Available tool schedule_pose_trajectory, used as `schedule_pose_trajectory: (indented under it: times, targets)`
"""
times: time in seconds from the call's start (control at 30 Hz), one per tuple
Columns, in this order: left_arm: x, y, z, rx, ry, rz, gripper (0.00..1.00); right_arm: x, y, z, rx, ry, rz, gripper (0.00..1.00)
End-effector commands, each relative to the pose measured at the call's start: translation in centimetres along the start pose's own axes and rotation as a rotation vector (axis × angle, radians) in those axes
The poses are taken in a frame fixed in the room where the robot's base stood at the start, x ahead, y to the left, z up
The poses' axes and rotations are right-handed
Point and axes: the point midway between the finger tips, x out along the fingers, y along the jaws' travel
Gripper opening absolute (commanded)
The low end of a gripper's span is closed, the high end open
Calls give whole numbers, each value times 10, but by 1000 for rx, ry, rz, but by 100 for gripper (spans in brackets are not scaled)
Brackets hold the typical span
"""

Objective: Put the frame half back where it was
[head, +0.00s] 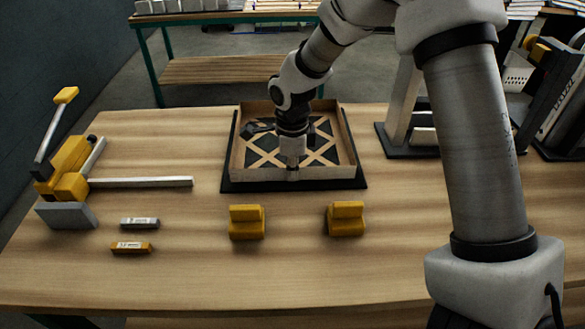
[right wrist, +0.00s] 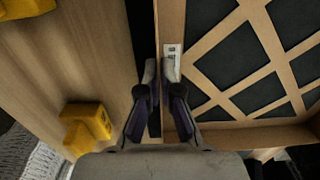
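The frame half (head: 347,150) is a pale wooden square frame with a diagonal lattice over dark panels. It lies on a flat black base (head: 230,184) at the middle of the table. My right gripper (head: 292,166) points down at the front wall of the frame. In the right wrist view, the fingers of this gripper (right wrist: 160,72) stand close together, one on each side of the thin frame wall (right wrist: 172,20), and appear closed on it. A small white label shows beside the fingertips. My left gripper is not in view.
Two yellow stepped blocks (head: 246,222) (head: 345,218) stand in front of the base. At left are a yellow lever tool (head: 70,165), a grey block (head: 66,215) and two small labelled bars (head: 139,223) (head: 131,248). A black-based stand (head: 400,110) is at right.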

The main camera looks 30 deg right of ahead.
Motion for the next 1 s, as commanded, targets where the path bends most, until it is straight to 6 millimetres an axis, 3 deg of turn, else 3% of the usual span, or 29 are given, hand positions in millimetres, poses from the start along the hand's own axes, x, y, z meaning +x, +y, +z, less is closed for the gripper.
schedule_pose_trajectory:
  times: [0.2,0.3,0.63,0.77,1.0]
  targets:
    - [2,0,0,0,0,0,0,4,0,0,0,0,0,0]
    - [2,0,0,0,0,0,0,3,0,0,0,0,0,31]
    - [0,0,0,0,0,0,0,0,0,0,0,0,0,31]
    - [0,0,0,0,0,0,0,-15,-1,0,0,-1,-4,31]
    - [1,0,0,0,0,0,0,-76,-1,1,1,-2,-5,31]
